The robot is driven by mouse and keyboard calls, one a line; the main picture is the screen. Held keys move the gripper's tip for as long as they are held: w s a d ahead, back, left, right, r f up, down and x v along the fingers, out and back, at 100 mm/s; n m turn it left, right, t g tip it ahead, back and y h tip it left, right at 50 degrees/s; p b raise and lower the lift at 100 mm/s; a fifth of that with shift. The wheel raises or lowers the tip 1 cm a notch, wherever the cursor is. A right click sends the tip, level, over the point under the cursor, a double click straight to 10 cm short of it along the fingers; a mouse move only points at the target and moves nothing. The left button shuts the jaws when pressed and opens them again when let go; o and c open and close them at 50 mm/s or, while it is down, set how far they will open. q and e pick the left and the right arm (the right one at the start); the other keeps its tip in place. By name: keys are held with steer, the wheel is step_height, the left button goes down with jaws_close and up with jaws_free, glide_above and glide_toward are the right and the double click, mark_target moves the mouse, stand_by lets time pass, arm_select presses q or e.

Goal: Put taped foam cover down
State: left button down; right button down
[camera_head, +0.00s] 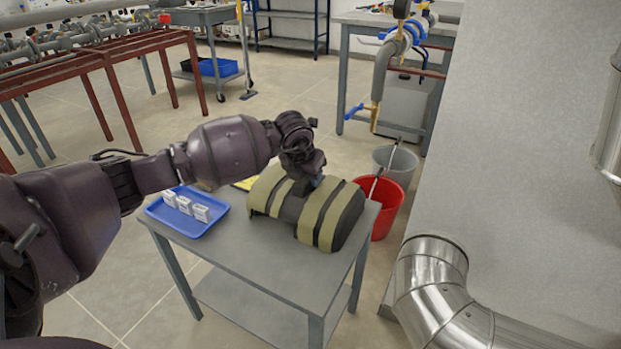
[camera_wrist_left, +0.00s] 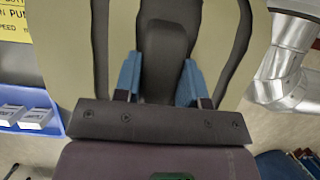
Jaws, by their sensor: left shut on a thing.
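The taped foam cover (camera_head: 330,213) is a dark grey half-round block with wide yellow-green tape bands. It is at the right part of the grey table (camera_head: 262,262), and it appears to rest on the tabletop. My left gripper (camera_head: 308,187) is over the cover from above. In the left wrist view its two blue fingers (camera_wrist_left: 160,82) are shut on a dark raised part of the cover (camera_wrist_left: 222,60), with tape on both sides. The cover's underside is hidden. My right gripper is not in view.
A blue tray (camera_head: 163,217) with small white boxes (camera_head: 185,206) sits on the table's left. A yellow item (camera_head: 244,184) lies behind the cover. A red bucket (camera_head: 386,212) stands on the floor at right. A shiny metal duct (camera_head: 432,285) is by the wall.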

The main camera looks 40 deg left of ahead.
arm_select(q)
steer(key=shift+r, duration=0.1)
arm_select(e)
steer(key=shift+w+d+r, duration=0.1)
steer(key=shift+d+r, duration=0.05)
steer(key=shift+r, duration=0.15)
arm_select(q)
steer(key=c, duration=0.7)
jaws_free()
steer(key=shift+f, duration=0.2)
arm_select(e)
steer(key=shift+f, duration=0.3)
arm_select(q)
steer(key=shift+r, duration=0.35)
steer(key=p+v, duration=0.3)
steer(key=v, duration=0.7)
steer(key=shift+r+p, duration=0.1)
steer(key=shift+p, duration=0.25)
steer(key=shift+s+d+r, duration=0.1)
steer(key=shift+s+r, duration=0.3)
steer(key=shift+r, duration=0.2)
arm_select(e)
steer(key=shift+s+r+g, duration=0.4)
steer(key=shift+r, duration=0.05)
